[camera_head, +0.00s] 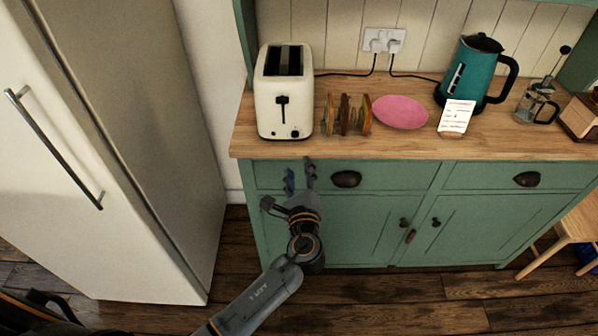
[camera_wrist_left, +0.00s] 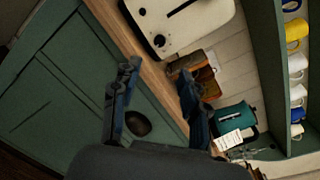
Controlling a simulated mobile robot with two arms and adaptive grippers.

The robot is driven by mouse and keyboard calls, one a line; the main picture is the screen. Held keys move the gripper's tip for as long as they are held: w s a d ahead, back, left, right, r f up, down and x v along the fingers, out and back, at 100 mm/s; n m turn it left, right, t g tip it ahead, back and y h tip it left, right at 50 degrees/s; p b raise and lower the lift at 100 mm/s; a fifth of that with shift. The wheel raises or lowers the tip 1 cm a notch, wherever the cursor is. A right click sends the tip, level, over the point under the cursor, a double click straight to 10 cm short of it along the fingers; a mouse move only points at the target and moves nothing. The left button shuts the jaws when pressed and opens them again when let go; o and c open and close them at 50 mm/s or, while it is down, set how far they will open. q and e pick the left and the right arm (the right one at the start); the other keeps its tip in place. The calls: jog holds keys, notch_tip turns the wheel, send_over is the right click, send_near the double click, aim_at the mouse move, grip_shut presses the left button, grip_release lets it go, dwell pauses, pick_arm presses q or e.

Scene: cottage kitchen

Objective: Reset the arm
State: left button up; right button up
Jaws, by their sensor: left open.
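My left gripper (camera_head: 299,176) is in front of the green cabinet's left drawer, below the worktop edge. Its two fingers are apart with nothing between them. The fingers also show in the left wrist view (camera_wrist_left: 158,100), with the worktop edge behind them. My left arm (camera_head: 262,297) comes up from the bottom of the head view. My right gripper is not in either view.
The worktop (camera_head: 340,147) holds a cream toaster (camera_head: 284,105), a wooden rack (camera_head: 347,115), a pink plate (camera_head: 400,112), a white card (camera_head: 456,117), a teal kettle (camera_head: 474,75) and a glass press (camera_head: 533,102). A fridge (camera_head: 110,150) stands left. A stool (camera_head: 572,232) is right.

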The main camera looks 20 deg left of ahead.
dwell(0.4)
pick_arm(q)
jog(key=s+a+f+n+g+h, duration=0.1)
jog(key=s+f+n+g, duration=0.3)
jog(key=f, duration=0.7)
jog(key=s+a+f+n+g+h, duration=0.15)
jog(key=s+f, duration=0.45)
jog(key=f, duration=0.6)
jog(key=s+f+n+g+h, duration=0.1)
jog(key=s+f+g, duration=0.3)
jog(key=f, duration=0.7)
jog(key=s+a+f+n+g, duration=0.1)
jog(key=s+f+n, duration=0.4)
jog(key=s, duration=0.6)
jog(key=s+a+f+n+g+h, duration=0.1)
jog(key=s+f+n, duration=0.4)
jog(key=s, duration=0.7)
jog(key=s+a+f+n+g+h, duration=0.1)
jog(key=s+a+f+n+g, duration=0.2)
jog(key=s+f, duration=0.4)
jog(key=s+n+g, duration=0.1)
jog(key=s+n, duration=0.1)
jog(key=s, duration=0.3)
jog(key=shift+s+a+f, duration=0.15)
jog(key=shift+a+f, duration=0.05)
jog(key=shift+a, duration=0.05)
